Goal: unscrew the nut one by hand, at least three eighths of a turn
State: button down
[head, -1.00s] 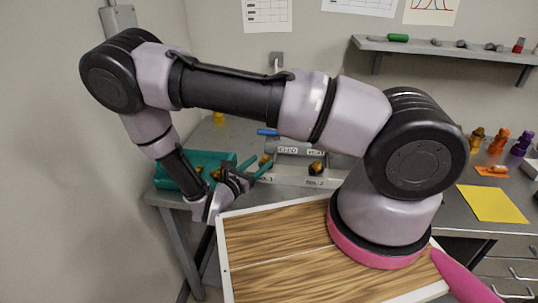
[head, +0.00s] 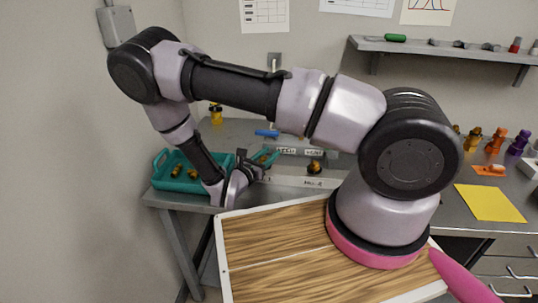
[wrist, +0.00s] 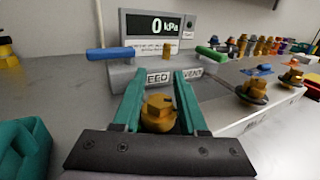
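A brass hex nut (wrist: 158,112) shows between the teal fingers of my gripper (wrist: 159,78) in the wrist view. Its lower part is hidden behind the dark palm edge. The fingers are apart, one on each side of it, and I see no clear grip. In the head view my gripper (head: 266,158) is at the left end of the grey fixture (head: 290,178), where it hides this nut and its label. A second brass nut (head: 314,167) sits farther right on the fixture, above a label that seems to read NUT 2.
A teal tray (head: 158,183) with brass pieces stands left of my gripper. A gauge (wrist: 160,35) reading 0 kPa stands behind, with a blue handle (wrist: 110,53) and a green handle (wrist: 212,53). More brass fittings (wrist: 254,92) are at right.

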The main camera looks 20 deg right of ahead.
jog(key=shift+a+n+t+y, duration=0.15)
jog(key=shift+n+t+y, duration=0.15)
jog(key=shift+t, duration=0.1)
jog(key=n+t+y, duration=0.1)
jog(key=y, duration=0.1)
jog(key=n+t+y, duration=0.1)
jog(key=n+y, duration=0.1)
jog(key=a+n+t+y, duration=0.1)
jog(key=y, duration=0.1)
jog(key=shift+w+n+t, duration=0.35)
jog(key=shift+n+t, duration=0.05)
jog(key=shift+w+a+f+n+t+y, duration=0.1)
jog(key=shift+a+n+t+y, duration=0.15)
jog(key=shift+n+y, duration=1)
jog(key=shift+s+a+r+n+t+y, duration=0.15)
jog(key=shift+n+y, duration=0.45)
jog(key=shift+y, duration=1.15)
jog(key=shift+w+a+f+n+t+y, duration=0.25)
jog(key=shift+n+y, duration=0.7)
jog(key=shift+y, duration=0.55)
jog(key=shift+s+a+r, duration=0.1)
jog(key=c, duration=0.7)
grip_release()
